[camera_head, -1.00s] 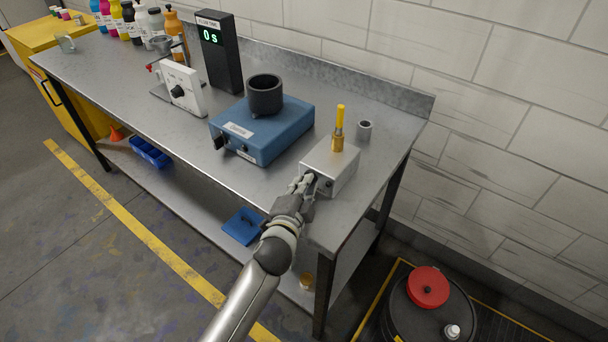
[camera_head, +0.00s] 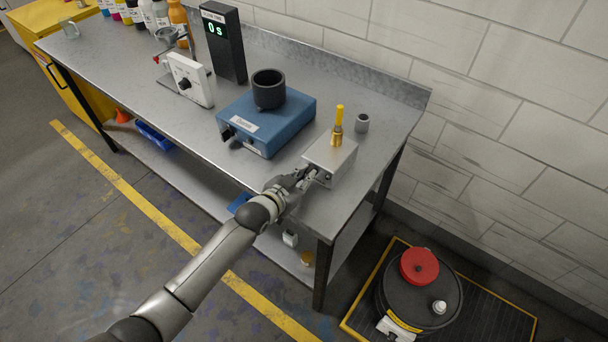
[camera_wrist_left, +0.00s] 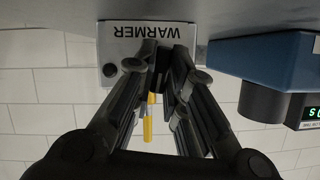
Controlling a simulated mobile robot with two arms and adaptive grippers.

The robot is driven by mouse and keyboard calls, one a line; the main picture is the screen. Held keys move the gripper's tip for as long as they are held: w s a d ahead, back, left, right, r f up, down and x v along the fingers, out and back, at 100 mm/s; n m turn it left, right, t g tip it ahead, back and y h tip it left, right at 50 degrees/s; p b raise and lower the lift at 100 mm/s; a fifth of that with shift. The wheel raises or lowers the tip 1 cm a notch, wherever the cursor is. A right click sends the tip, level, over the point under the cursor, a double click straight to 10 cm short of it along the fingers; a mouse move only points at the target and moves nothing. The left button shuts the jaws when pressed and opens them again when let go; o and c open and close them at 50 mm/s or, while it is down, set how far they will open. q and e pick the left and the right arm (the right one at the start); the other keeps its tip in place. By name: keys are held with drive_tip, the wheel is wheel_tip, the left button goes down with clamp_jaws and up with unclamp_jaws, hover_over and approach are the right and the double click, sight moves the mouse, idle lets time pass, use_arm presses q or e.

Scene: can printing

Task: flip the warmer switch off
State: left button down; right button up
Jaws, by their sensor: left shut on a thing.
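The warmer (camera_head: 336,157) is a light grey metal box at the right end of the steel bench. In the left wrist view its front face (camera_wrist_left: 125,36) carries the upside-down label WARMER and a small dark round part at the left. My left gripper (camera_head: 309,178) is at that front face in the head view. In the left wrist view its fingers (camera_wrist_left: 166,48) come together at the face, shut on the warmer switch. The fingertips hide the switch, so its position cannot be read. My right gripper is in neither view.
A brass piece with a yellow handle (camera_head: 338,126) stands on the warmer, with a small grey cup (camera_head: 362,123) behind. A blue machine (camera_head: 272,127) with a dark cup (camera_head: 268,90) is left of it. A black drum (camera_head: 436,293) stands on the floor at right.

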use_arm(q)
drive_tip(key=shift+a+n+g+h, duration=0.1)
drive_tip(key=shift+n+g+h, duration=0.25)
drive_tip(key=shift+n, duration=0.35)
drive_tip(key=c, duration=1.5)
unclamp_jaws()
drive_tip(key=v, duration=1.2)
drive_tip(key=shift+w, duration=0.1)
